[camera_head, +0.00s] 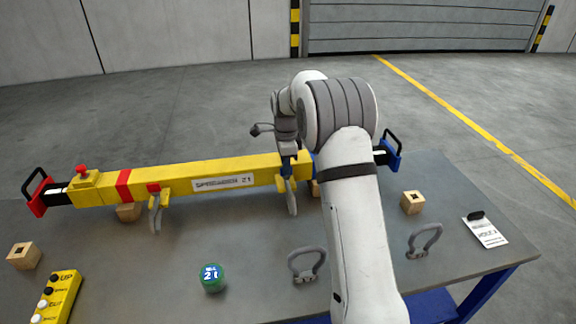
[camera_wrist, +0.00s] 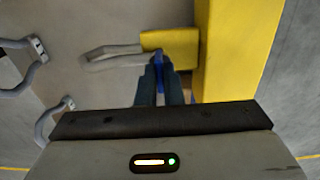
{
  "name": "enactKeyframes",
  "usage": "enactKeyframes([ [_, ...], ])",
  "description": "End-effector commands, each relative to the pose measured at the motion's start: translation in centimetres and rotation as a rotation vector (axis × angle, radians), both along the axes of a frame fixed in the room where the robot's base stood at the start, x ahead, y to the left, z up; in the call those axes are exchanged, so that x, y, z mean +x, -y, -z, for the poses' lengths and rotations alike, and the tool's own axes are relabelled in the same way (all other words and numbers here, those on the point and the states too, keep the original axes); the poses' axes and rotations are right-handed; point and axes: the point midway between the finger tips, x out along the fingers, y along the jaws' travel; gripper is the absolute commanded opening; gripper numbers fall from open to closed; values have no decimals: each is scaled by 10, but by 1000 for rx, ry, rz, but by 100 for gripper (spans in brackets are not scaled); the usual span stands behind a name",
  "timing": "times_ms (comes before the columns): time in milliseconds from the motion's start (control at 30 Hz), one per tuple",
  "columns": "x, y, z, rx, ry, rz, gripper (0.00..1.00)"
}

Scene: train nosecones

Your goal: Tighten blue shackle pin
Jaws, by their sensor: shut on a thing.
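My gripper (camera_wrist: 160,68) points at the yellow lifting beam (camera_head: 225,182); its jaws are shut on the blue shackle pin (camera_wrist: 159,59). The pin sits at a yellow lug (camera_wrist: 172,40) on the beam's side. A grey shackle (camera_wrist: 108,54) extends from that lug, and it also shows in the head view (camera_head: 292,203), hanging below the beam. In the head view my gripper (camera_head: 288,166) reaches down to the lug, and my arm covers part of the beam. How far the pin is screwed in cannot be told.
A second shackle (camera_head: 155,217) hangs further left on the beam.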

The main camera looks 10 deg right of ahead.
Motion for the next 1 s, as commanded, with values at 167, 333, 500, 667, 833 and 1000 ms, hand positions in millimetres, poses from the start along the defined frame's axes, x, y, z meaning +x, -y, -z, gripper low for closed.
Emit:
enactKeyframes([
  [167,3,1,-6,0,16,9,0],
  [333,3,1,-6,0,16,8,0],
  [500,3,1,-6,0,15,8,14],
  [667,2,0,-4,0,9,7,27],
  [833,1,0,-2,0,5,7,29],
  [1000,1,0,-6,0,6,7,29],
])
